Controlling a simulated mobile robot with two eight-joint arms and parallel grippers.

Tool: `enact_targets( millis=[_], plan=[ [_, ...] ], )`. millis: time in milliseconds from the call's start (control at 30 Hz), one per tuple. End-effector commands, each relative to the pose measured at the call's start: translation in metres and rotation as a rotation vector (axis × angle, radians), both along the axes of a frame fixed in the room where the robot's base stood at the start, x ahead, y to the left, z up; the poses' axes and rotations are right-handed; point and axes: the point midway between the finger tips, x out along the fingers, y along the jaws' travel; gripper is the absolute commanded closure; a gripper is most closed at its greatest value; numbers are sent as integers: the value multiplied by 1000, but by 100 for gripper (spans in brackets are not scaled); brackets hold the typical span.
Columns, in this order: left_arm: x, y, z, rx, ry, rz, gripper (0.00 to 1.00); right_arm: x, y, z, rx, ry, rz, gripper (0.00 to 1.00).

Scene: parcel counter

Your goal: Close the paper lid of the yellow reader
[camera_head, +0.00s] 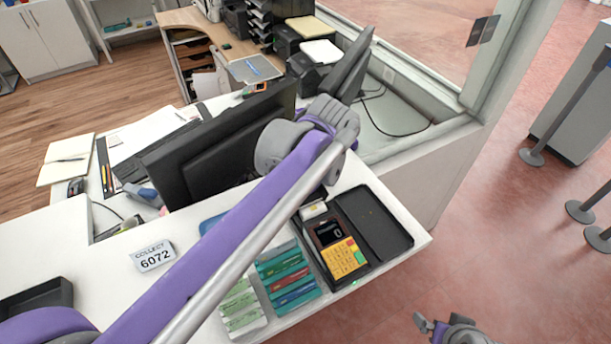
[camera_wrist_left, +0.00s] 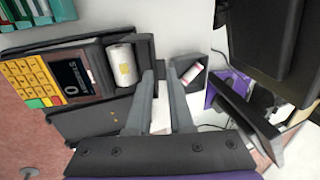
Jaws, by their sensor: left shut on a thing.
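The yellow reader (camera_head: 343,257) lies on the white counter, with a yellow keypad and a dark display reading 0. In the left wrist view the reader (camera_wrist_left: 70,80) is at the left. Its paper bay stands open with a white paper roll (camera_wrist_left: 123,65) showing. The dark paper lid (camera_wrist_left: 145,50) stands up beside the roll. My left gripper (camera_wrist_left: 161,72) is at the lid's edge, shut on it; the grip itself is hard to make out. In the head view my left arm partly hides the lid and this gripper. My right gripper (camera_head: 430,327) is open and empty, off the counter at bottom right.
A black flat tray (camera_head: 375,222) is right of the reader. A holder with coloured items (camera_head: 287,276) and a pale green stack (camera_head: 241,306) are left of it. A black monitor (camera_head: 220,148) stands behind. A small dark box (camera_wrist_left: 188,78) with a roll is near my left fingers.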

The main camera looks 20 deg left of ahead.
Motion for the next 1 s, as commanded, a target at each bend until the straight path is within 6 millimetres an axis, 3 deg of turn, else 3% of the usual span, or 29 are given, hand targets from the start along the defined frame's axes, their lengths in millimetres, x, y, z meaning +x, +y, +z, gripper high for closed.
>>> enact_targets(
  millis=[567, 600, 733, 1000],
  plan=[
    [-2, -2, 1, 32, -25, 1, 100, 0, 0, 0, 0, 0, 0, 0],
    [-2, -2, 1, 32, -25, 1, 75, 0, 0, 0, 0, 0, 0, 0],
    [-2, -2, 1, 31, -24, 1, 53, 0, 0, 0, 0, 0, 0, 0],
    [-2, -2, 1, 30, -25, 0, 53, 0, 0, 0, 0, 0, 0, 0]
  ],
)
